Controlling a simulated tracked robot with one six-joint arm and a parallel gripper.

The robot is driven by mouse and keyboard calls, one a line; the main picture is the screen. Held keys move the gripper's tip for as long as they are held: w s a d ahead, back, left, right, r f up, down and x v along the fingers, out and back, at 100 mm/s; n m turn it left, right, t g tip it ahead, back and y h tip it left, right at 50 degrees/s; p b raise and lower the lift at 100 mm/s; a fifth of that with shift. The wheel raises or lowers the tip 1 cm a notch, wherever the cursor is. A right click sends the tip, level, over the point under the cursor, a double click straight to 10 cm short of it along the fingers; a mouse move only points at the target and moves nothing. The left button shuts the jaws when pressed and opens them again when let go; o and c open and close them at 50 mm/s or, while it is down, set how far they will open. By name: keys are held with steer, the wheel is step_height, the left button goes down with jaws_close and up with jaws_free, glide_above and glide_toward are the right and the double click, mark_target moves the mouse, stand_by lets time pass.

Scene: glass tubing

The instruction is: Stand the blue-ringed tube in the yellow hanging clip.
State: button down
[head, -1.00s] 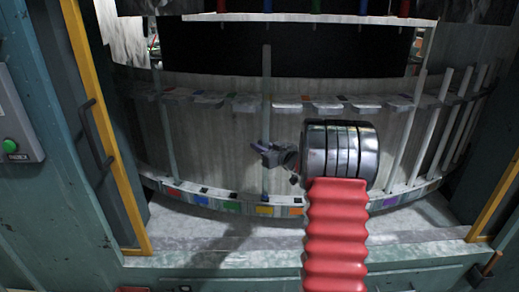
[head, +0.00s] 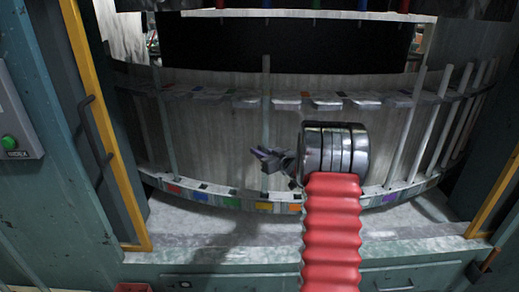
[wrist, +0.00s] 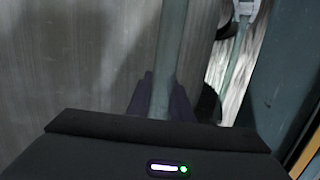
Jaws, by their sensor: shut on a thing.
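A thin, pale grey-green glass tube (head: 266,85) stands upright in front of the curved drum wall, and my gripper (head: 266,160) is shut around it low down. In the wrist view the tube (wrist: 172,45) passes between the dark fingers (wrist: 162,97). I cannot make out a blue ring on it; its lower end is hard to see. A row of pale hanging clips (head: 287,102) runs along the wall near the tube's upper half. A yellow square (head: 263,206) marks the lower rim below the tube. I cannot tell whether the tube sits in a clip.
Other tubes stand upright at the right (head: 432,125) and left (head: 166,130) of the drum. Red, blue, green, orange and purple squares line the lower rim (head: 332,203). Yellow posts (head: 107,130) edge the opening. Another tube (wrist: 238,55) shows in the wrist view.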

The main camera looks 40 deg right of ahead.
steer(key=shift+f, duration=1.2)
steer(key=c, duration=1.5)
jaws_free()
steer(key=shift+s, duration=0.15)
steer(key=s, duration=0.4)
steer(key=s+r, duration=0.1)
steer(key=s, duration=0.4)
steer(key=s+r, duration=0.1)
steer(key=s, duration=0.3)
steer(key=shift+s, duration=0.2)
steer(key=shift+f, duration=0.1)
